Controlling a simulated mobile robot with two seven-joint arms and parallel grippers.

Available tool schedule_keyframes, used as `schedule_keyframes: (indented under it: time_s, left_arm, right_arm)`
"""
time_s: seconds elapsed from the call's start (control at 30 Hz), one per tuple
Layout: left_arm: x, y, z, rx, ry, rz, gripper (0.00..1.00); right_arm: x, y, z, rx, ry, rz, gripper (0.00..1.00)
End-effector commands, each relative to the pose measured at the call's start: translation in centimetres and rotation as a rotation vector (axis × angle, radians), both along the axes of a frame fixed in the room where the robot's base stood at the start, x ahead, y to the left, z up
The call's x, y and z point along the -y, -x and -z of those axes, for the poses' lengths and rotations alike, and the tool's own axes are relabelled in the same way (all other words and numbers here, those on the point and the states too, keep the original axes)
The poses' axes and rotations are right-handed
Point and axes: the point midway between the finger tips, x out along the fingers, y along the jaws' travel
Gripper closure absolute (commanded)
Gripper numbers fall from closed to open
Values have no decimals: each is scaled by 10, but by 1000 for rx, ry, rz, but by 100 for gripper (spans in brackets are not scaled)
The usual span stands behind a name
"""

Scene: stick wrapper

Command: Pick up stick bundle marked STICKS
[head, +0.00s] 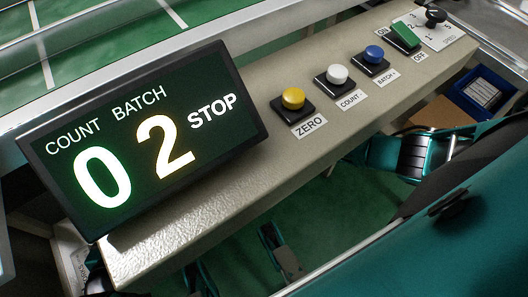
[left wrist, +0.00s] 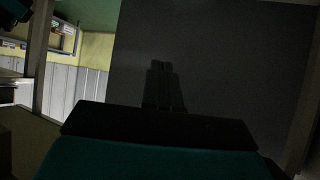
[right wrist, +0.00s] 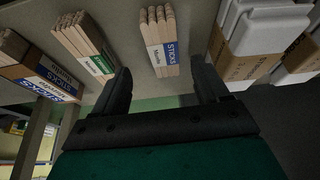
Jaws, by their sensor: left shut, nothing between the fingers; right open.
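In the right wrist view, a small bundle of light wooden sticks (right wrist: 148,28) wears a white and blue band marked STICKS (right wrist: 163,55). It lies on a grey surface, seen through the gap between my right fingers. My right gripper (right wrist: 163,72) is open, with one finger to each side of the bundle in the picture. I cannot tell how far the bundle is from the fingertips. A second bundle (right wrist: 80,38) with a white and green label lies to its left. My left gripper (left wrist: 162,66) is shut and empty before a dark grey surface. The head view does not show the bundle.
Larger packs marked STICKS (right wrist: 42,82) stand at the left of the right wrist view; white and brown packs (right wrist: 262,35) stand at the right. In the head view, a beige console (head: 220,190) carries buttons and a display (head: 150,135) reading 0, 2, STOP.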

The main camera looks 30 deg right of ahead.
Motion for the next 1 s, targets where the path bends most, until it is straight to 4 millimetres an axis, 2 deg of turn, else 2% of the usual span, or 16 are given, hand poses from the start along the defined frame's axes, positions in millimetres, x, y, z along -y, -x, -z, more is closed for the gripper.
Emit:
schedule_keyframes:
  time_s: [0.03,0.23,0.4,0.53,0.9,1.0]
  left_arm:
    - [1,0,7,-2,2,-2,100]
    - [1,1,13,-3,4,-2,100]
    - [3,1,30,-16,6,5,100]
    - [6,-1,31,-15,12,13,100]
    - [12,-6,22,-1,20,22,100]
    - [12,-6,22,0,20,22,100]
  right_arm:
    - [-1,-3,7,1,-1,1,26]
    - [-2,-7,17,1,-1,0,26]
    - [-8,-16,40,2,-1,0,26]
    - [-8,-21,53,2,1,0,26]
    - [-9,-24,57,2,-1,0,26]
    - [-9,-24,57,2,0,0,34]
